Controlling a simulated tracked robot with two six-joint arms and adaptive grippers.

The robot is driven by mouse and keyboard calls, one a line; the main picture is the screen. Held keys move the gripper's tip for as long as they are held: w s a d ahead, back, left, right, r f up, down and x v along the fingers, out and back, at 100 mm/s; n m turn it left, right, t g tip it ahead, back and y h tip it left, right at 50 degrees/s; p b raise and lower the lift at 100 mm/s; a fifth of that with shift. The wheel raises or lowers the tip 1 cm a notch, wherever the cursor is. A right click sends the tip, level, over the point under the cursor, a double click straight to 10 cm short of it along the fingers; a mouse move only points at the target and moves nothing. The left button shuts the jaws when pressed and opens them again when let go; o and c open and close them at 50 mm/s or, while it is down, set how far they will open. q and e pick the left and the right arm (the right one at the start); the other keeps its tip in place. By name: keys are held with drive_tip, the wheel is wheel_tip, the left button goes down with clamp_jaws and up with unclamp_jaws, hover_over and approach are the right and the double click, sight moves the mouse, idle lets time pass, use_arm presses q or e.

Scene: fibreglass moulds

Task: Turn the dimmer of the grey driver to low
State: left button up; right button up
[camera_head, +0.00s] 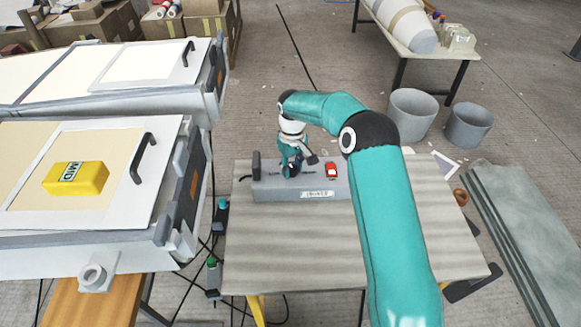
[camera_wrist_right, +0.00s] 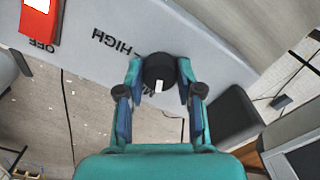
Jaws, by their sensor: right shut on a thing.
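The grey driver (camera_head: 262,190) is a long grey box lying on the table, with a white label on its front. It also fills the upper part of the right wrist view (camera_wrist_right: 90,75). Its dimmer is a round black knob (camera_wrist_right: 159,68) with a white mark at its lower edge in that view. The word HIGH is printed left of the knob; another print below it is mostly hidden. My right gripper (camera_head: 291,172) is over the driver's top, its fingers (camera_wrist_right: 160,85) shut on the knob from both sides. My left gripper is not in view.
A red rocker switch (camera_head: 331,170), marked OFF in the wrist view, sits on the driver right of my gripper. A dark block (camera_head: 256,166) stands at its left end. A yellow block (camera_head: 76,178) lies on the mould at left. The table's front (camera_head: 300,255) is bare.

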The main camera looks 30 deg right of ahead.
sight(292, 168)
drive_tip(key=n, duration=1.3)
drive_tip(key=shift+p, duration=0.35)
drive_tip(key=o, duration=1.2)
drive_tip(key=shift+c, duration=0.2)
wheel_tip(292, 168, up, 12)
